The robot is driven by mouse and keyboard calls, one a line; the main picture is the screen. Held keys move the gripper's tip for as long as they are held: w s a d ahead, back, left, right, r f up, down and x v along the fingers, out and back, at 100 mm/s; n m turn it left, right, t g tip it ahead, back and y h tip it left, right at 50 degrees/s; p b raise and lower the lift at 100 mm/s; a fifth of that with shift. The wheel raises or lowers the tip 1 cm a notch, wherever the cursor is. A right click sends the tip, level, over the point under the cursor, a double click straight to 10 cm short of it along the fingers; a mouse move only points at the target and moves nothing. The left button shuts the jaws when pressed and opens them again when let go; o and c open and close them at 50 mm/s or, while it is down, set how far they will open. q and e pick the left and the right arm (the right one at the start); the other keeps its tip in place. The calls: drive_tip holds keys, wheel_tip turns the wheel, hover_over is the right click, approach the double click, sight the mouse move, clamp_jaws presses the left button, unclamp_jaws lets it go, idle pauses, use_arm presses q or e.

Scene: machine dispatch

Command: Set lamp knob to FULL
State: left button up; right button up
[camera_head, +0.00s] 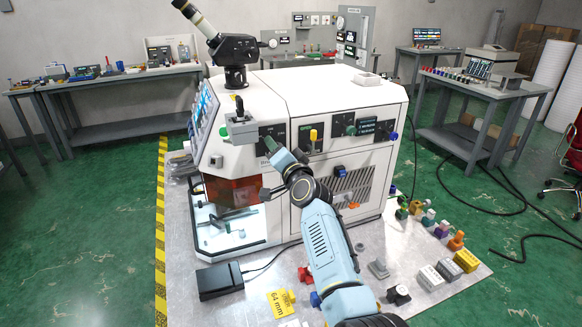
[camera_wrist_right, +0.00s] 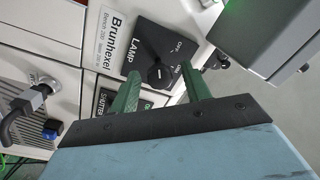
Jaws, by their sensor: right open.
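The lamp knob (camera_wrist_right: 159,74) is a round black knob on a dark panel lettered LAMP, on the white machine. Small position marks are printed beside it, one reading like OFF; the others are too small or partly hidden to read, so I cannot tell its setting. My right gripper (camera_wrist_right: 161,71) is open, with its two green fingers on either side of the knob in the wrist view. I cannot tell whether they touch it. In the head view, my right gripper (camera_head: 268,143) is at the dark lamp panel (camera_head: 278,131) and hides the knob.
A grey box-like part (camera_wrist_right: 268,35) juts out close to the right finger. A panel with a yellow knob (camera_head: 313,135) and one with a green knob (camera_head: 350,130) lie to the right. A black microscope head (camera_head: 236,50) stands on top. Loose parts lie on the floor plate.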

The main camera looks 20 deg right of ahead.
drive_tip(key=s, duration=1.2)
drive_tip(key=shift+d+f, duration=0.3)
drive_tip(key=shift+d, duration=0.1)
drive_tip(key=shift+w, duration=0.1)
